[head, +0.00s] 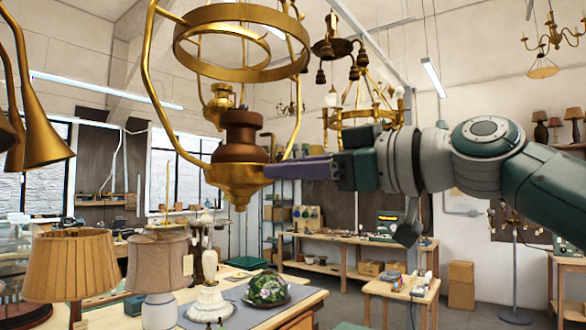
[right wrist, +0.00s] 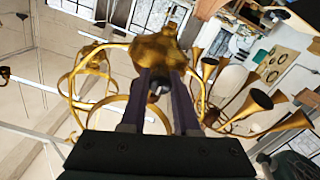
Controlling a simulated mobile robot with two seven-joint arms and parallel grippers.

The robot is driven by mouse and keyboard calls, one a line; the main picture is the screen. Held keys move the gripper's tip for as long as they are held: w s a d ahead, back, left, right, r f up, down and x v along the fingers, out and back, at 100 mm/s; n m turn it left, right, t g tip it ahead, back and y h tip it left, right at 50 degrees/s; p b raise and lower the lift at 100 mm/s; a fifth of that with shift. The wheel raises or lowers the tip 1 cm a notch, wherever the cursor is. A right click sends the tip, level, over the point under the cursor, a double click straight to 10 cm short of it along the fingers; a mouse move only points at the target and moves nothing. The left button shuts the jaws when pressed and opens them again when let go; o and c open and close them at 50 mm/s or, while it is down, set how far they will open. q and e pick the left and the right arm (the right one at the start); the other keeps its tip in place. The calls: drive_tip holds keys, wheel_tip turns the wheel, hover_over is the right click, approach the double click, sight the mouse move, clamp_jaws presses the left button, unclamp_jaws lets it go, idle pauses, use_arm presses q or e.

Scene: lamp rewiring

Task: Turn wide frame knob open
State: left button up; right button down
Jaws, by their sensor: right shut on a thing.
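The wide brass frame (head: 241,180) hangs at the upper left of the head view, with rings above, curved side arms and a brown body (head: 240,135) over a brass cup. My right gripper (head: 272,171) comes in from the right, its purple fingers level and touching the cup's right side. In the right wrist view the fingers (right wrist: 162,72) reach the brass cup (right wrist: 160,48) and are shut on the knob (right wrist: 158,88), a small rounded part between them. The fingers hide most of the knob, so its turn cannot be told. My left gripper is not in view.
Brass horns (head: 38,140) hang at the far left. Below stand a pleated lampshade (head: 72,266), a grey-beige lamp (head: 157,262) and a floral glass shade (head: 268,289) on a table. Another chandelier (head: 362,112) hangs behind. The air below the frame is clear.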

drive_tip(key=m+b, duration=0.2)
drive_tip(key=m, duration=0.1)
drive_tip(key=shift+f, duration=0.15)
drive_tip(key=shift+w+m+b, duration=0.1)
drive_tip(key=shift+m+b, duration=0.3)
drive_tip(key=shift+m, duration=0.6)
drive_tip(key=m, duration=0.2)
drive_tip(key=shift+m, duration=0.3)
drive_tip(key=m, duration=0.4)
drive_tip(key=shift+d+m, duration=0.1)
drive_tip(key=shift+m, duration=0.2)
drive_tip(key=m+p, duration=0.1)
drive_tip(key=m, duration=0.4)
drive_tip(key=shift+w, duration=0.1)
drive_tip(key=shift+m+p, duration=0.3)
drive_tip(key=shift+p, duration=0.05)
drive_tip(key=c, duration=0.6)
unclamp_jaws()
drive_tip(key=shift+c, duration=0.2)
